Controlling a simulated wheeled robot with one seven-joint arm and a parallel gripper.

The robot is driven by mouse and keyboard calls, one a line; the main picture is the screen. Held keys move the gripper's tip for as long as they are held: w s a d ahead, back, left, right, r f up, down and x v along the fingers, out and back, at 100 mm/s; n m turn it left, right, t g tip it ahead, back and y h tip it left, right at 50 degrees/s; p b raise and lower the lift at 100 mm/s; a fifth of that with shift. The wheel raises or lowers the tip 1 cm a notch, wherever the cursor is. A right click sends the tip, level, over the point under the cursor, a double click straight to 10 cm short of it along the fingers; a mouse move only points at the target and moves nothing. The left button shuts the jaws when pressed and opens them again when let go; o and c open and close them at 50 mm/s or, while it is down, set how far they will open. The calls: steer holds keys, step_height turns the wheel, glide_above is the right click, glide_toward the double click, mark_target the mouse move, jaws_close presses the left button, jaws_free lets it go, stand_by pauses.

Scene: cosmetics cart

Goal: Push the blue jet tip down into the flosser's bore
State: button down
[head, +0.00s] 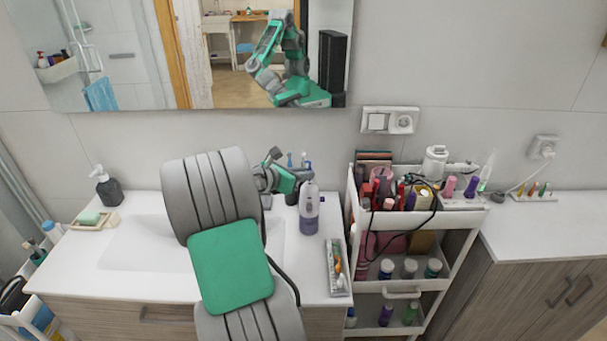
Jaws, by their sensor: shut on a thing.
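The white and purple bottle-shaped thing (309,212) on the right of the washbasin counter looks like the flosser. It stands upright. My gripper (305,177) is at its top, coming from the left, and its fingers are small in this view. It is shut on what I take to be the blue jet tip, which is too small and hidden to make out. The bore is also hidden, so I cannot tell how deep the tip sits. Thin blue ends (303,157) stick up just behind my gripper; I cannot tell what they belong to.
A white cart (476,217) full of cosmetics stands right of the counter. A tray with a tube (337,266) lies at the counter's right edge. My arm covers much of the basin (145,245).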

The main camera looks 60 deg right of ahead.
steer(key=shift+f, duration=1.25)
stand_by(0.5)
steer(key=c, duration=1.3)
jaws_free()
steer(key=b+v, duration=0.2)
steer(key=v, duration=0.5)
steer(key=shift+w+a+r, duration=0.1)
steer(key=shift+a+r, duration=0.05)
steer(key=shift+a, duration=0.2)
